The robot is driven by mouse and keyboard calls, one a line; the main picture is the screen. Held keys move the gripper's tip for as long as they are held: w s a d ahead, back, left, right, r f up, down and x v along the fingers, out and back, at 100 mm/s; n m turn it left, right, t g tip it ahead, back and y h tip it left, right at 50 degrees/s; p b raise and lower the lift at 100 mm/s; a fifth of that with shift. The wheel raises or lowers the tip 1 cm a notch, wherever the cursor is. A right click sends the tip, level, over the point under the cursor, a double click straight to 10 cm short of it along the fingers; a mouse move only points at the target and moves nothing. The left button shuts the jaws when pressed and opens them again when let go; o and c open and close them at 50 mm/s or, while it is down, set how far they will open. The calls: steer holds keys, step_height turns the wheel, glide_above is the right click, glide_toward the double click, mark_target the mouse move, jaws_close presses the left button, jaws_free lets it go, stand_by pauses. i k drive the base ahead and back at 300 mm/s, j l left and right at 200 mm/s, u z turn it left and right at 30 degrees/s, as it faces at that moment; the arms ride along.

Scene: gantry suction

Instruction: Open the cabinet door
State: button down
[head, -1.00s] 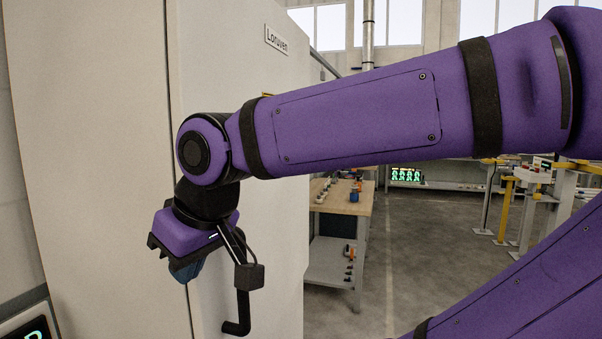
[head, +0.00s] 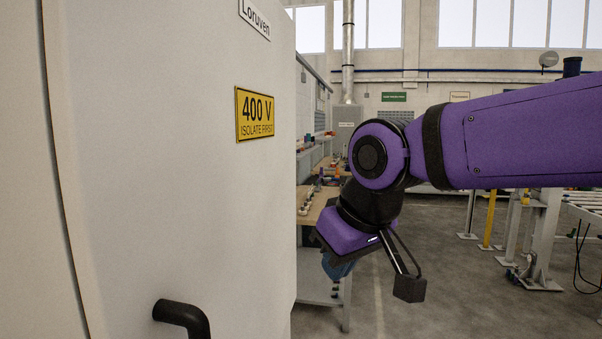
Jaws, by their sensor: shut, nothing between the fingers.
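The light grey cabinet door (head: 190,190) fills the left of the head view. A dark seam runs down its left side; I cannot tell whether the door stands slightly ajar. The black bar handle (head: 185,316) is at the bottom, and its lower part is cut off by the frame edge. My gripper (head: 338,270) hangs to the right of the door, apart from the handle and pointing down.
A yellow 400 V sign (head: 255,115) and a Loruven nameplate (head: 255,17) are on the cabinet. A wooden-topped workbench (head: 318,205) stands behind my gripper. Grey frames (head: 545,235) stand at the right. The floor (head: 440,270) between is clear.

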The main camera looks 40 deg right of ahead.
mark_target(174, 122)
steer(key=z, duration=0.1)
steer(key=k+l+z, duration=0.1)
steer(key=k+l, duration=0.6)
steer(key=l, duration=0.25)
steer(key=k+z, duration=0.05)
